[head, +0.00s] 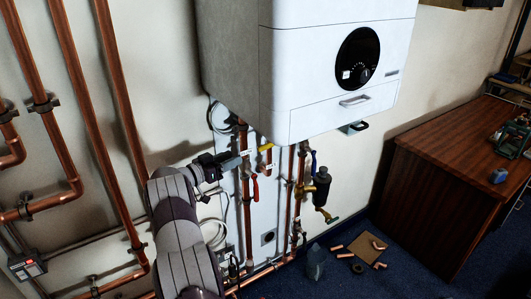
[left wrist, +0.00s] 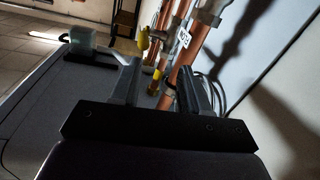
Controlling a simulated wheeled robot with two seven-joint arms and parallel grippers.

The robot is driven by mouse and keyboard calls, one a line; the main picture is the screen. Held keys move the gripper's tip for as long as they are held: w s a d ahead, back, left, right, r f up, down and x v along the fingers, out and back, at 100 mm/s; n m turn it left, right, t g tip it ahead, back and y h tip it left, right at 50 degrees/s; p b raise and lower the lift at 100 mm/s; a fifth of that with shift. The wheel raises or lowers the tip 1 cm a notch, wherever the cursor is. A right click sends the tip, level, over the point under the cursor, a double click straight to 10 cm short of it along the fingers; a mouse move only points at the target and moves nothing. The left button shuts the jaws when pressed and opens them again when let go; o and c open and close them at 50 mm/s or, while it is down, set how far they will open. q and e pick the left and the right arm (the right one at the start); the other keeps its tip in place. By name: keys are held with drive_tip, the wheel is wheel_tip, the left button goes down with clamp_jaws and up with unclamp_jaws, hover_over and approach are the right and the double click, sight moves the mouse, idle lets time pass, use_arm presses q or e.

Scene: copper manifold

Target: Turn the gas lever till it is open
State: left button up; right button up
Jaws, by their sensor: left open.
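A yellow lever (head: 266,148) sits on a copper pipe under the white boiler, in the head view. It lies crosswise to the pipe there. My left gripper (head: 236,160) is just left of it, pointing right toward the pipes. In the left wrist view the gripper (left wrist: 160,68) is open, and a yellow piece (left wrist: 156,82) shows between the fingers. I cannot tell whether a finger touches it. A yellow fitting (left wrist: 143,40) and a white tag (left wrist: 184,37) show beyond the fingertips; the tag's text is too small to read surely. My right gripper is not in view.
The white boiler (head: 335,70) hangs directly above. A red lever (head: 255,188) and a blue lever (head: 313,163) are on neighbouring pipes. A dark filter body (head: 321,187) hangs to the right. Pipe offcuts lie on the floor; a wooden desk (head: 440,180) stands at right.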

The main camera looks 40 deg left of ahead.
sight(264, 147)
use_arm(q)
drive_tip(key=w+d, duration=0.1)
drive_tip(key=w, duration=0.3)
drive_tip(key=w+d+h, duration=0.1)
drive_tip(key=w+d, duration=0.1)
drive_tip(key=w, duration=0.1)
drive_tip(key=w+d+m+h+p, duration=0.1)
drive_tip(key=w, duration=0.3)
drive_tip(key=shift+w+d+r, duration=0.2)
drive_tip(key=shift+w+r, duration=0.05)
drive_tip(key=shift+w, duration=0.2)
drive_tip(key=shift+c, duration=0.3)
clamp_jaws()
drive_tip(key=f+t+b, duration=0.1)
drive_tip(key=t+b, duration=0.1)
drive_tip(key=b, duration=0.4)
drive_tip(key=f+t+h+b, duration=0.1)
drive_tip(key=t+b, duration=0.1)
drive_tip(key=b, duration=0.5)
drive_tip(key=shift+w+d+f, duration=0.1)
drive_tip(key=shift+w+f, duration=0.1)
